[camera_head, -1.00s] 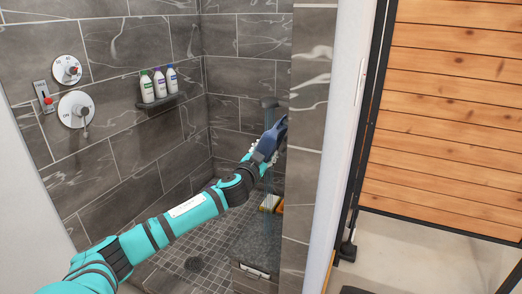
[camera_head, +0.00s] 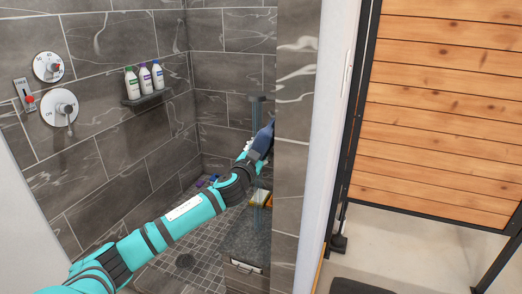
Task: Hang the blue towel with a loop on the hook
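My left arm reaches from the lower left into the shower. A dark blue cloth-like thing (camera_head: 264,140), which looks like the blue towel, is at its end. My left gripper (camera_head: 250,153) seems shut on it; the fingers are small and partly hidden. The tiled wall edge on the right covers part of the towel. Its loop cannot be made out. No hook can be made out. My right gripper is not in view.
A tiled wall end (camera_head: 295,130) stands just right of the towel. Bottles (camera_head: 145,78) stand on a small shelf. A grey bench (camera_head: 245,245) is below. A wooden panel (camera_head: 440,110) is at right.

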